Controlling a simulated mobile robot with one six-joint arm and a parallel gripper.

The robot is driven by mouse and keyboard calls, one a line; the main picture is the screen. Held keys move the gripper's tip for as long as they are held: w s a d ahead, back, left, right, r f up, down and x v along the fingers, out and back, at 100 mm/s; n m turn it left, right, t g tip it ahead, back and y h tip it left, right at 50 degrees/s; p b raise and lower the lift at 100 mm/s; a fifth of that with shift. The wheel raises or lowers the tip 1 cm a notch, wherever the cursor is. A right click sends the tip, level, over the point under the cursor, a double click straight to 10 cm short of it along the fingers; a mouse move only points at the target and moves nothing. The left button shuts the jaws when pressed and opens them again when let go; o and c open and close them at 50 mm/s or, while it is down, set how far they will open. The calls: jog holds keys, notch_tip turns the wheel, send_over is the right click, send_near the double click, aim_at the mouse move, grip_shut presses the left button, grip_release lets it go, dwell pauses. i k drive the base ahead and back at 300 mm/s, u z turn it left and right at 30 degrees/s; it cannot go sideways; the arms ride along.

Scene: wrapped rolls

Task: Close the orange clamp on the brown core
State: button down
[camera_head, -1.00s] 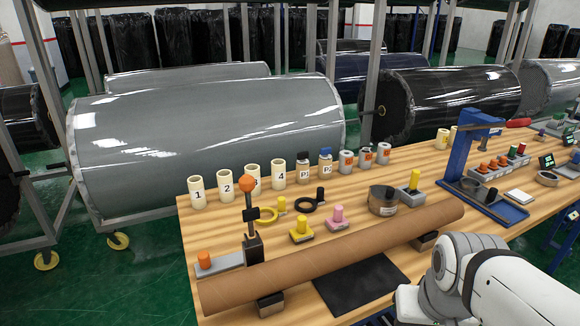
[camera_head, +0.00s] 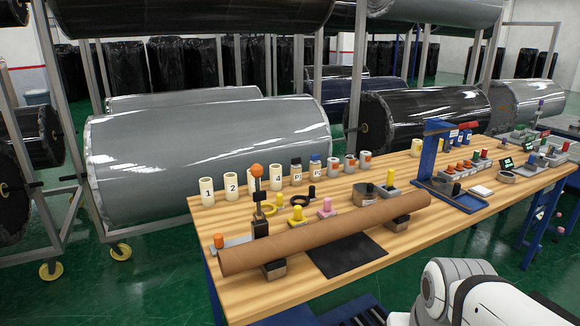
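The brown core (camera_head: 330,232) is a long cardboard tube lying along the front of the wooden bench on dark supports. The orange clamp (camera_head: 258,200) stands behind the core's left part: a dark upright post with an orange ball (camera_head: 257,170) on top, its handle pointing up. I see no clamp part lying over the core, though fine detail is too small to tell. A white part of my arm shows at the bottom right, in front of the bench. My gripper is outside the picture.
The wooden bench (camera_head: 232,287) also holds several cream cylinders, small jars and coloured-knob blocks behind the core. A black mat (camera_head: 346,257) lies in front of it. A blue press (camera_head: 432,160) stands to the right. Wrapped rolls on racks fill the background; green floor is open in front.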

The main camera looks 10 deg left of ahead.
aim_at(256, 172)
jog(key=u, duration=0.15)
jog(key=i, duration=0.9)
jog(key=z, duration=0.1)
